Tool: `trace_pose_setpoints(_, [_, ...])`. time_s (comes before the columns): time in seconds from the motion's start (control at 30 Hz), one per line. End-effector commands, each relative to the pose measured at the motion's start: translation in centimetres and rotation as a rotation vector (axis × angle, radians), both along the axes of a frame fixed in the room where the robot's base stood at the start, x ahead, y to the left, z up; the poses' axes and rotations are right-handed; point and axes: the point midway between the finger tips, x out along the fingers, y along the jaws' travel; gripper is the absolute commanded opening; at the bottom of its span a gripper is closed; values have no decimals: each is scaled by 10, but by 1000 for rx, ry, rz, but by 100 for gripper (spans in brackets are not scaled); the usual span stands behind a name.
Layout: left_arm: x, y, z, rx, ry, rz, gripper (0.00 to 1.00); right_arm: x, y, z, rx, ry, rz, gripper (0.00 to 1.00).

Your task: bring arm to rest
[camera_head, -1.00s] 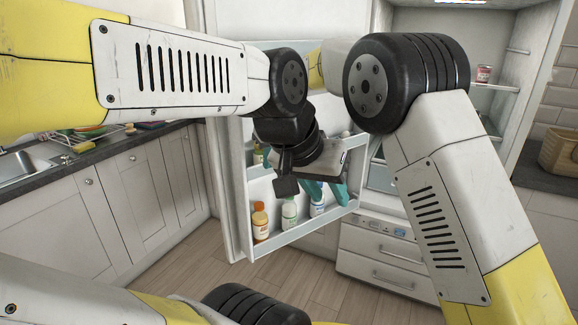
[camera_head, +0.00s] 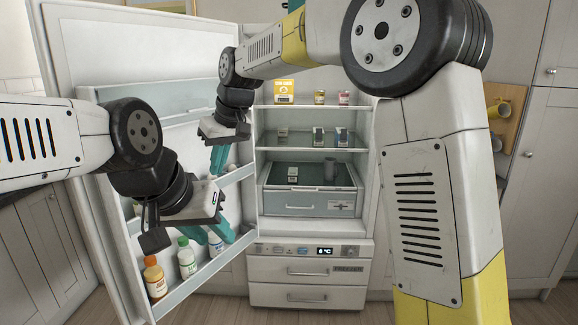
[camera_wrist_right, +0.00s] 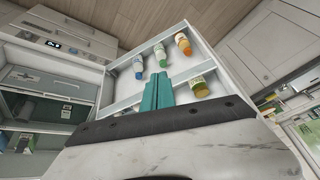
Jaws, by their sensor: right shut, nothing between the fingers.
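My right gripper (camera_head: 217,160) is the upper one in the head view, in front of the open fridge door (camera_head: 135,60). Its teal fingers are together with nothing between them; they also show side by side in the right wrist view (camera_wrist_right: 158,94), pointing at the door shelves. My left gripper (camera_head: 209,236) is lower and nearer, in front of the lower door shelf. Its two teal fingers stand apart and seem empty. My right arm comes in from the right, across the fridge front.
The fridge stands open. Several bottles, one with an orange cap (camera_head: 154,278), stand in the lower door shelf (camera_head: 205,275). Jars and a yellow box (camera_head: 284,92) sit on inner shelves. Freezer drawers (camera_head: 310,268) are shut. Cabinets (camera_head: 545,190) stand at right.

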Motion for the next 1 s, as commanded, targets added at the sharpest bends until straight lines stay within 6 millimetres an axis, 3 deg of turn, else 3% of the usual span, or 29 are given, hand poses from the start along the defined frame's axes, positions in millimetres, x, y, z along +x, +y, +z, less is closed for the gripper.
trace_pose_setpoints(0.03, [0,0,0,0,0,0,36,-5,-39,10,19,1,-56,0])
trace_pose_setpoints(0.2, [0,0,0,0,0,0,36,-37,-140,24,68,0,-218,0])
trace_pose_setpoints(0.4, [0,0,0,0,0,0,36,-98,-237,17,108,-21,-405,0])
trace_pose_setpoints(0.5, [0,0,0,0,0,0,36,-134,-273,4,121,-35,-497,0])
trace_pose_setpoints(0.6, [0,0,0,0,0,0,36,-167,-300,-12,128,-51,-577,0])
trace_pose_setpoints(0.73, [0,0,0,0,0,0,36,-198,-320,-32,131,-67,-655,0])
trace_pose_setpoints(0.83, [0,0,0,0,0,0,36,-212,-327,-42,130,-73,-688,0])
trace_pose_setpoints(1.0, [0,0,0,0,0,0,36,-218,-330,-47,130,-75,-704,0])
